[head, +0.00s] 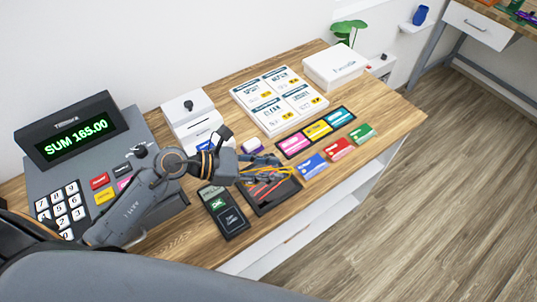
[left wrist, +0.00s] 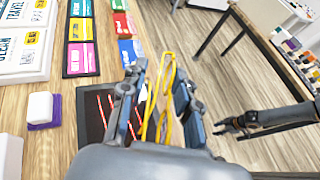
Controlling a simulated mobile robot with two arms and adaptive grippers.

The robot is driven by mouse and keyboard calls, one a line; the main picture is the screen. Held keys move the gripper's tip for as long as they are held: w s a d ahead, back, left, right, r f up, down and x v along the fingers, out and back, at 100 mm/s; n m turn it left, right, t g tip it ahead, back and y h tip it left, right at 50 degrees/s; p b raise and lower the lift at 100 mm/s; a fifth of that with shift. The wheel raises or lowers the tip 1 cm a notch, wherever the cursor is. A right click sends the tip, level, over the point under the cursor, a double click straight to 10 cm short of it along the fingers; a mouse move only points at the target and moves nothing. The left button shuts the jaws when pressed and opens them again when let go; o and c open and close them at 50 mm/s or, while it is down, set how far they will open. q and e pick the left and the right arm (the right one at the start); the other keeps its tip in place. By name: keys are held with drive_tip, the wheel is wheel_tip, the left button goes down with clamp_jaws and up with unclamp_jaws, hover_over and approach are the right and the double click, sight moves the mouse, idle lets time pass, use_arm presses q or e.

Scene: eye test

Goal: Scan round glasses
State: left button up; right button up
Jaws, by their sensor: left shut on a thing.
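My left gripper (head: 268,168) is shut on thin yellow-framed glasses (left wrist: 167,100). They stand up between the two fingers (left wrist: 158,98) in the left wrist view, seen nearly edge-on, so I cannot tell the lens shape. In the head view the fingers largely hide them. The gripper is above a dark scanner pad with red lines (head: 266,206), which also shows below the left finger in the left wrist view (left wrist: 92,128). The register display (head: 76,138) reads SUM 165.00. My right gripper (left wrist: 232,126) hangs over the floor, empty, its fingers apart.
A card terminal (head: 222,212) lies left of the pad. Coloured cards (head: 338,148) lie right of it, near the counter's front edge. A price board (head: 279,98), a white box (head: 335,64) and a white device (head: 190,118) stand behind. A small purple-white block (head: 251,145) sits behind the gripper.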

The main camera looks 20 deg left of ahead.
use_arm(q)
drive_tip(key=s+d+r+p, duration=0.2)
drive_tip(key=s+d+p, duration=0.1)
drive_tip(key=s, duration=0.7)
drive_tip(key=shift+s+r, duration=0.15)
drive_tip(key=shift+s, duration=0.25)
